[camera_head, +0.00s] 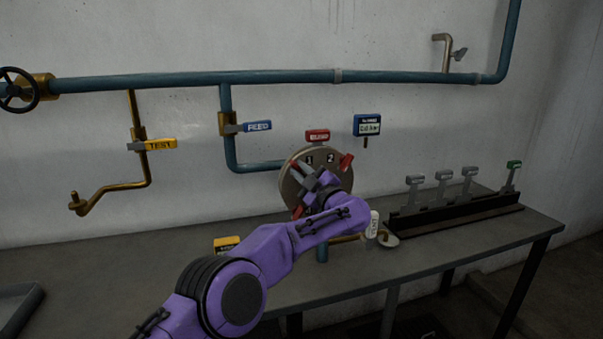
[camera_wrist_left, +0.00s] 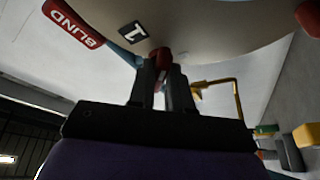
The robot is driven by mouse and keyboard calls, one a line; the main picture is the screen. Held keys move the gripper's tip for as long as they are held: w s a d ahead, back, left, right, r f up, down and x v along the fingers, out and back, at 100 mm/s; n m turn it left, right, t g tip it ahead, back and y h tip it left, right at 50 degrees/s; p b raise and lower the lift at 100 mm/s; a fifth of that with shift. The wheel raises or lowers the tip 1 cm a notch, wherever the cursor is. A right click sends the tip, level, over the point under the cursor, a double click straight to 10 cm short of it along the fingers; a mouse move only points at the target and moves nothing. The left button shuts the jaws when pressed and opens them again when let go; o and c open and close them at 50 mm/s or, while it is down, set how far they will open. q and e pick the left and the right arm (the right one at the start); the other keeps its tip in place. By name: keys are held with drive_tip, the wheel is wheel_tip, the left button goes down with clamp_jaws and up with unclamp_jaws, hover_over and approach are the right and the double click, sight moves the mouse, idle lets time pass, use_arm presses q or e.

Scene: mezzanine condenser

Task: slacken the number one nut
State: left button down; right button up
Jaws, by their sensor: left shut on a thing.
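A round metal cover (camera_head: 286,192) on the blue pipe carries black number plates 1 (camera_head: 310,160) and 2 (camera_head: 330,157). My left gripper (camera_head: 309,175) is in front of the cover, just below the number 1 plate. In the left wrist view, its jaws (camera_wrist_left: 162,75) are shut on a red nut (camera_wrist_left: 160,54) beside the number 1 plate (camera_wrist_left: 133,33). The gripper mostly hides this nut in the head view. Another red nut (camera_head: 346,162) stands beside the number 2 plate, and a red piece (camera_head: 297,211) shows at the cover's lower left. My right gripper is not in view.
Yellow TEST (camera_head: 160,145) and blue FEED (camera_head: 257,126) valve handles are left. A black rack (camera_head: 455,215) with several levers stands on the bench (camera_head: 430,250).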

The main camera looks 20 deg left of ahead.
use_arm(q)
drive_tip(key=shift+r, duration=0.1)
drive_tip(key=c, duration=1.1)
unclamp_jaws()
drive_tip(key=shift+d, duration=0.1)
drive_tip(key=shift+c, duration=0.2)
drive_tip(key=shift+s+d+f, duration=0.2)
drive_tip(key=shift+d, duration=0.15)
drive_tip(key=b+v, duration=0.2)
drive_tip(key=v, duration=0.7)
drive_tip(key=shift+s+d+b, duration=0.25)
drive_tip(key=shift+s+b, duration=0.05)
drive_tip(key=shift+b, duration=0.05)
